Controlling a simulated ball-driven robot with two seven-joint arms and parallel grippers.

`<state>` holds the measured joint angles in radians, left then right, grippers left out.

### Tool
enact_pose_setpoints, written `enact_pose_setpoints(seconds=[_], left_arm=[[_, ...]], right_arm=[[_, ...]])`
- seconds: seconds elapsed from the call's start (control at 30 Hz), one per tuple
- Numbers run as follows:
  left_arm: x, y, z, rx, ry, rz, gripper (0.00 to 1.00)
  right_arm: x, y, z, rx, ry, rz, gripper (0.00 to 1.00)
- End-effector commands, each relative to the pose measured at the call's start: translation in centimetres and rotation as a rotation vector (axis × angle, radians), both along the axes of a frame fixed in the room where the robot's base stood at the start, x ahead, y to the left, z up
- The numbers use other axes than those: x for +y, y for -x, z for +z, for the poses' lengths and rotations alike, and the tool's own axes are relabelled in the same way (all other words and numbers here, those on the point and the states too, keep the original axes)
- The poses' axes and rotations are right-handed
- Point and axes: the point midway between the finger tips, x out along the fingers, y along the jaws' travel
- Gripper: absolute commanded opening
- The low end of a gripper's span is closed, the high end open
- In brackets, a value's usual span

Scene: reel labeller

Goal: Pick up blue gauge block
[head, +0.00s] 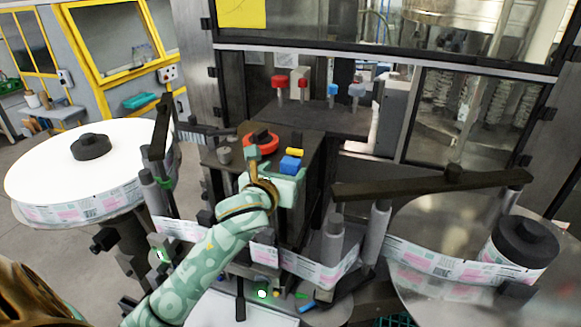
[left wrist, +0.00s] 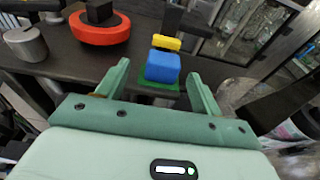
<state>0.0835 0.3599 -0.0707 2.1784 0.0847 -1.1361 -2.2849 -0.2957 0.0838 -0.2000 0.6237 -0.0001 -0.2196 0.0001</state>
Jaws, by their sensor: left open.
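The blue gauge block (head: 290,164) sits on the dark bench top of the machine, just beyond my left gripper (head: 286,174). In the left wrist view the blue gauge block (left wrist: 163,67) rests on a green base (left wrist: 160,85), with a yellow block (left wrist: 166,43) just behind it. My left gripper (left wrist: 160,82) is open, its two green fingers pointing at the blue block from either side of its near face. No grip on the block shows. In the head view part of the block's lower side is hidden by the gripper. My right gripper is not in view.
A red ring with a black knob (head: 262,146) and a grey cylinder (head: 224,155) stand left of the blocks. A white label reel (head: 60,175) is at the left. A dark bar (head: 420,184) and steel rollers (head: 333,238) stand to the right.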

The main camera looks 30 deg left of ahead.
Motion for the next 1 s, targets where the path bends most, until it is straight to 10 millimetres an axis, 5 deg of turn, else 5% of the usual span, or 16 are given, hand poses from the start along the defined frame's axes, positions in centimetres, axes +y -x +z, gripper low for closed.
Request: enact_pose_setpoints(seconds=[0.23,0.53,0.7,1.0], left_arm=[[0.5,-3.8,-0.8,0.001,0.001,0.001,0.66],[0.7,-4.4,-1.0,0.001,-0.001,0.0,0.66],[0.7,-4.4,-1.0,0.001,-0.001,0.0,0.19],[0.7,-4.4,-0.9,0.001,-0.002,0.0,0.14]], right_arm=[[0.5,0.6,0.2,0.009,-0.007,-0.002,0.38],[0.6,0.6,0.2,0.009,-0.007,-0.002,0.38],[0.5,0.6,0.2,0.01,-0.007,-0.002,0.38],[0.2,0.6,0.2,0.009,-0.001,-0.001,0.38]])
